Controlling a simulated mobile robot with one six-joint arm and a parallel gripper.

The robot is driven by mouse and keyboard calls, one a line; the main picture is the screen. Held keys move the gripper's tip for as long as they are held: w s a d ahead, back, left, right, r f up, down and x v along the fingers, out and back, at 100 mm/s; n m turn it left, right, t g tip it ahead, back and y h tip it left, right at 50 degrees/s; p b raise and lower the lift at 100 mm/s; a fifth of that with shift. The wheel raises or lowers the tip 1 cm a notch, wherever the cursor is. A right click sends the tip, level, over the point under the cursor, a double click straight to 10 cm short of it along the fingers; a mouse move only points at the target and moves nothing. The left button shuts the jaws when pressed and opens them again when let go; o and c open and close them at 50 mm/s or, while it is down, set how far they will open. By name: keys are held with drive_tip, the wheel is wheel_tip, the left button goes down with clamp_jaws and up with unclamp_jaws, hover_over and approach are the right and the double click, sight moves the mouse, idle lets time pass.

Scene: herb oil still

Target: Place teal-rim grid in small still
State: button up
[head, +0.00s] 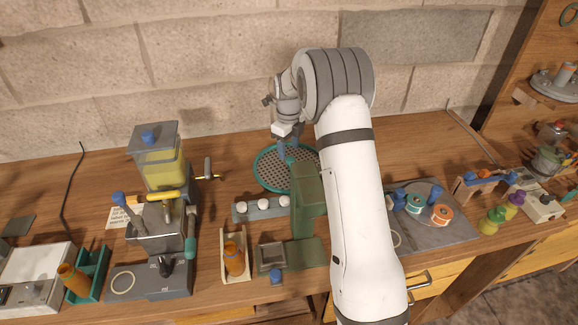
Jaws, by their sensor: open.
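The teal-rim grid (267,170), a round dark perforated disc with a teal edge, lies on the wooden bench near the wall. My gripper (286,154) is open and points down at the grid's far part; its fingers look bluish. I cannot tell whether the fingertips touch the grid or stay just above it. The grid's right side is partly hidden by a green stand and my arm. I cannot tell for certain which apparatus is the small still; part of the bench behind my arm is hidden.
A green stand (308,190) is close to the grid's right. A grey rail with white balls (262,209) lies in front. A machine with a yellow-filled hopper (162,165) stands left. A grey board (440,226) with spools is right of my arm. Bare bench lies behind the grid.

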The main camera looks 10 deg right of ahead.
sight(290, 159)
drive_tip(key=f, duration=0.1)
drive_tip(key=f+p, duration=0.1)
drive_tip(key=f, duration=0.2)
drive_tip(key=shift+d+f, duration=0.25)
drive_tip(key=shift+f, duration=0.15)
drive_tip(key=shift+s, duration=0.1)
drive_tip(key=shift+c, duration=0.5)
clamp_jaws()
